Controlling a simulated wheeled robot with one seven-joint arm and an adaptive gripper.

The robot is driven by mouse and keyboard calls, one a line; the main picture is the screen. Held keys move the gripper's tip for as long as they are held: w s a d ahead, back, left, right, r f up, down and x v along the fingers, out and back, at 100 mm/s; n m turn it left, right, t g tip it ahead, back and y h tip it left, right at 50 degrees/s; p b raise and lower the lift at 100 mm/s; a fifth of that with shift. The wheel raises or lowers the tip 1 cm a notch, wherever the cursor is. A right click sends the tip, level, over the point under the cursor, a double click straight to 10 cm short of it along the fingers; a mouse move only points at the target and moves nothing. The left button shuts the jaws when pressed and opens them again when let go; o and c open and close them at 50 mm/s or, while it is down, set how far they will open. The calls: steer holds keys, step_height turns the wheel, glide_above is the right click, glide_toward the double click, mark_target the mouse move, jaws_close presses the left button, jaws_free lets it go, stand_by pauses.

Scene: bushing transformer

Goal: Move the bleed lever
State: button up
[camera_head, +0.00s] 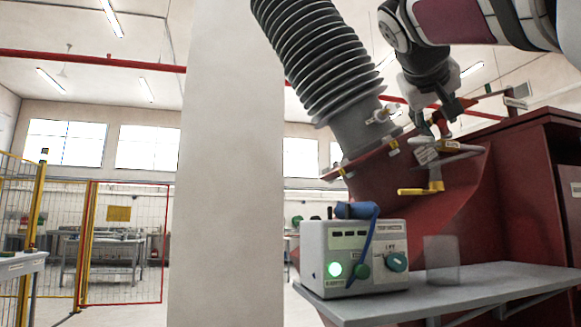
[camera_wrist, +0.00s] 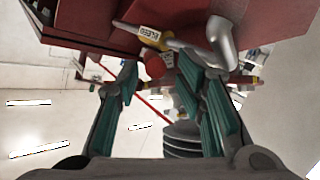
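A yellow sleeve marked BLEED (camera_wrist: 146,33) sits on a grey-ended bar at the top of the wrist view, beyond my fingertips. A red round part (camera_wrist: 155,67) shows between the fingertips. In the head view, a yellow lever (camera_head: 425,188) lies roughly level below a grey fitting (camera_head: 462,147); I cannot tell whether this lever is the one marked BLEED. Contact is unclear.
The ribbed grey bushing (camera_head: 318,60) rises at the left of my arm. A grey control box (camera_head: 315,240) with a green light and blue-handled tool (camera_head: 357,210) stands on the shelf (camera_head: 480,286). A clear cup (camera_head: 441,260) is beside it. The red tank (camera_head: 525,190) is behind.

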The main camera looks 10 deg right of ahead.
steer(key=shift+s+a, duration=0.35)
steer(key=shift+a, duration=0.55)
steer(key=shift+s+a, duration=0.3)
steer(key=shift+a, duration=0.6)
steer(key=s+a, duration=0.2)
steer(key=a, duration=0.4)
steer(key=shift+s+p, duration=0.3)
steer(key=shift+p, duration=0.1)
